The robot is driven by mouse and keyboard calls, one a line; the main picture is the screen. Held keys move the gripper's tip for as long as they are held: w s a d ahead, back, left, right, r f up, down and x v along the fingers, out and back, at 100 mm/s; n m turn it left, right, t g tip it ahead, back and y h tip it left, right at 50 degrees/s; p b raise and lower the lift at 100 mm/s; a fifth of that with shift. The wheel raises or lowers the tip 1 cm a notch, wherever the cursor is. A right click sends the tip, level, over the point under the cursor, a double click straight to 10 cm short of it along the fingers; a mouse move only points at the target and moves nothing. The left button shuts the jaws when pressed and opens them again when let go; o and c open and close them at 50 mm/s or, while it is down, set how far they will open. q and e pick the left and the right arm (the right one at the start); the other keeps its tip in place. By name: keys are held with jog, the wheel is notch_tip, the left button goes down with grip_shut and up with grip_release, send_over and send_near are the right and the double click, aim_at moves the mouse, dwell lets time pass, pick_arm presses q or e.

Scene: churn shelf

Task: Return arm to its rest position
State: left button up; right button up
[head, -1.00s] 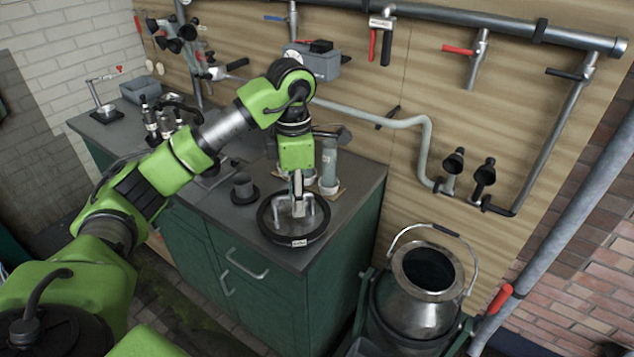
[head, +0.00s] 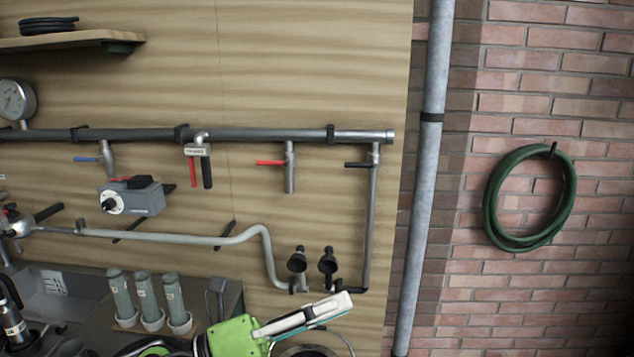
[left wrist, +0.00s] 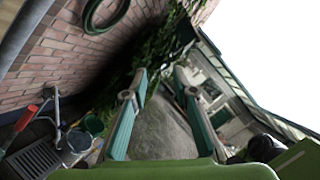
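My left gripper (head: 338,306) is low in the middle of the head view, in front of the board's lower edge. Its green wrist body (head: 234,336) is at its left, and its pale fingers point right. In the left wrist view my left gripper (left wrist: 160,78) has its two teal-sided fingers spread wide apart. Nothing is between them but distant ground. Most of my left arm is outside the head view. My right gripper is in neither view.
The wooden board (head: 300,60) carries pipes and valves (head: 290,165). Several grey-green cylinders (head: 145,295) stand on the counter at lower left. A green hose (head: 488,200) hangs on the brick wall at right. A drain grate (left wrist: 30,160) shows in the left wrist view.

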pick_arm(q)
jog(key=w+a+f+n+t+y, duration=0.1)
jog(key=w+a+n+t+y, duration=0.2)
jog(key=a+n+t+y, duration=0.65)
jog(key=w+a+f+n+t+y, duration=0.1)
jog(key=w+a+n+t+y, duration=0.25)
jog(key=n, duration=1.05)
jog(key=s+a+f+n+g+y, duration=0.2)
jog(key=a+f+n+y, duration=0.25)
jog(key=f, duration=0.35)
jog(key=s+a+f+n+g+y, duration=0.25)
jog(key=a+f+n, duration=0.25)
jog(key=f, duration=0.3)
jog(key=s+f+n+g, duration=0.2)
jog(key=s+f+g, duration=0.3)
jog(key=s+f, duration=0.55)
jog(key=s+f+n+g, duration=0.3)
jog(key=s+f+g, duration=0.35)
jog(key=s, duration=0.65)
jog(key=s+f+g, duration=0.1)
jog(key=s+f, duration=0.2)
jog(key=f, duration=2.6)
jog(key=s+a+f+g, duration=0.1)
jog(key=s+a+f, duration=0.1)
jog(key=s+f, duration=1.2)
jog(key=s, duration=0.3)
jog(key=shift+a+f+m+h, duration=0.3)
jog(key=shift+a+f, duration=0.05)
jog(key=shift+a, duration=0.05)
